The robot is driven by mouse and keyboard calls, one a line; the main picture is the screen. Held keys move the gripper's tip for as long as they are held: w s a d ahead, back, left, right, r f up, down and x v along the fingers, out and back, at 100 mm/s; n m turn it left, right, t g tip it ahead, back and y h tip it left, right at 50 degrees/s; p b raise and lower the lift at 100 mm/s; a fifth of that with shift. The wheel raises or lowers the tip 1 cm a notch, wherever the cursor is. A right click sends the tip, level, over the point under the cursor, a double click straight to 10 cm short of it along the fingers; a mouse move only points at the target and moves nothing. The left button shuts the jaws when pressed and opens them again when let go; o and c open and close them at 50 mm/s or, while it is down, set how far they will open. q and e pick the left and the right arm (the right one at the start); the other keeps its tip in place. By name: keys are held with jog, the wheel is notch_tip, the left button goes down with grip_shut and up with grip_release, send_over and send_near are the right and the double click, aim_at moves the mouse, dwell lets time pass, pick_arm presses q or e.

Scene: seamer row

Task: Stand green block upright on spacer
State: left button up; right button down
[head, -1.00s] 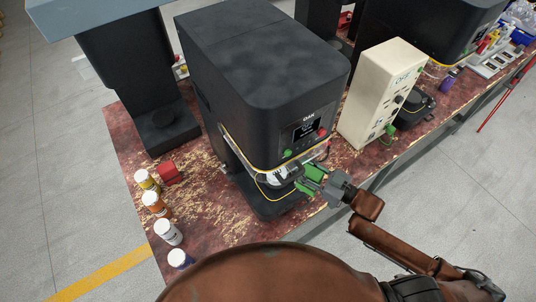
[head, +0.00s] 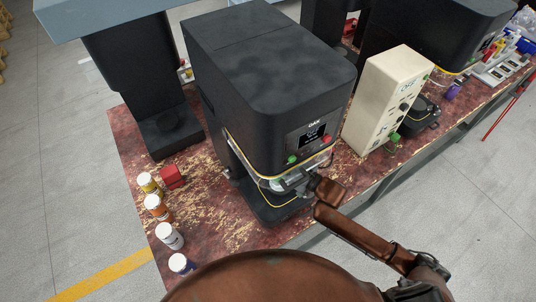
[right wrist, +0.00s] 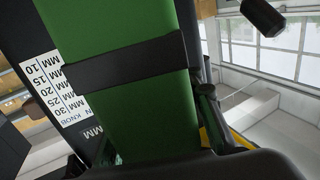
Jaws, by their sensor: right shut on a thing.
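My right gripper (head: 293,183) reaches into the front opening of the black seamer (head: 270,85) marked OAK. It is shut on the green block (right wrist: 142,110), which fills the middle of the right wrist view with a dark finger bar across it. The block is long and nearly upright in that view. In the head view the block is hidden or too small to make out at the gripper. I cannot pick out the spacer, nor tell whether the block touches anything below. My left gripper is not in view.
A printed millimetre scale (right wrist: 52,85) stands left of the block. The seamer's base (head: 262,212) lies under my gripper. Several small jars (head: 157,206) and a red block (head: 172,176) are at the bench's left. A cream control box (head: 385,100) stands to the right.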

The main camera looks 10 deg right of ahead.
jog(key=shift+d+r, duration=0.1)
jog(key=shift+r, duration=0.05)
jog(key=c, duration=2.2)
grip_release()
jog(key=shift+f, duration=0.2)
jog(key=o, duration=0.8)
jog(key=shift+o, duration=0.2)
jog(key=v, duration=1.2)
jog(key=shift+r, duration=0.25)
